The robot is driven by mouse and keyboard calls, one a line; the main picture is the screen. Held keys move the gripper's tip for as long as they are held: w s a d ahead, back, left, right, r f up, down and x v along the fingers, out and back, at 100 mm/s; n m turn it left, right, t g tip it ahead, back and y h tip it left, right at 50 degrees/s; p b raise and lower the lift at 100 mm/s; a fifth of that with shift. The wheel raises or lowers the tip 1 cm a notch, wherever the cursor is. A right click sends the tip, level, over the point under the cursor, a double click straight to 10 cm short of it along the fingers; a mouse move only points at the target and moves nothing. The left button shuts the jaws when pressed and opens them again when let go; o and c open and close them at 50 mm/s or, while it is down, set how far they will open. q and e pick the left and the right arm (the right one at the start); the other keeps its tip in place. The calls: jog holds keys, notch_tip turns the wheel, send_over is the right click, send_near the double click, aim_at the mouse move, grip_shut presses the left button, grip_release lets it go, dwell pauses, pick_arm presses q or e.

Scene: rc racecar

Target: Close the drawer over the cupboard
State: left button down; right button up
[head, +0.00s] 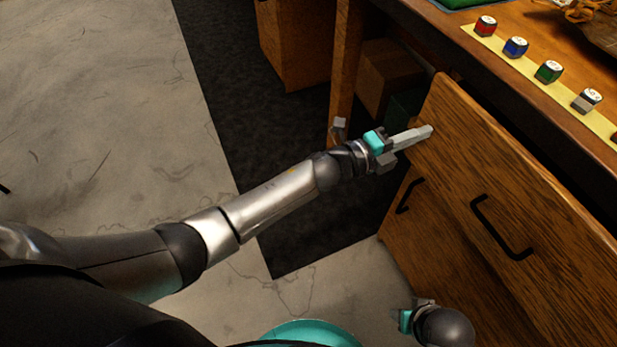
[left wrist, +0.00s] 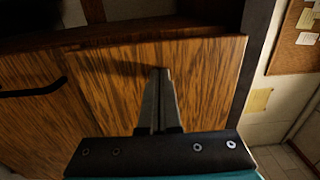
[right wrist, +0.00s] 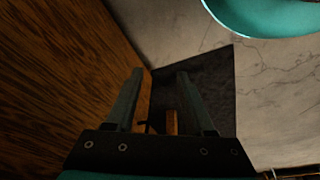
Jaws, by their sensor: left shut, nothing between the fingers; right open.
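The drawer (head: 500,180) is a wooden front with a black bar handle (head: 500,228), standing out from under the desk top. A dark gap shows between its upper edge and the desk. The cupboard's wooden side with another black handle (head: 409,195) shows below and left of it. My left gripper (head: 428,131) is shut and empty, its fingertips at the drawer front near its upper left corner. In the left wrist view the fingers (left wrist: 162,75) point at the wood; contact is not certain. My right gripper (right wrist: 160,75) is open and empty, low beside the wooden front.
The desk top (head: 540,98) carries several small paint pots, such as a red one (head: 485,26), on a yellow strip. A wooden desk leg (head: 345,75) and a box (head: 393,75) stand behind my left gripper. Bare floor (head: 110,120) lies to the left.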

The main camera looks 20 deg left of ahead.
aim_at(440, 125)
pick_arm(q)
jog(key=b+x, duration=0.1)
jog(key=x, duration=0.4)
jog(key=shift+b, duration=0.35)
jog(key=shift+d, duration=0.1)
jog(key=shift+w+r, duration=0.1)
jog(key=shift+r, duration=0.1)
pick_arm(e)
jog(key=shift+t, duration=0.4)
jog(key=r, duration=0.1)
jog(key=w+r, duration=0.1)
jog(key=r, duration=0.3)
jog(key=shift+w+a, duration=0.2)
jog(key=shift+w, duration=0.05)
pick_arm(q)
jog(key=shift+r, duration=0.15)
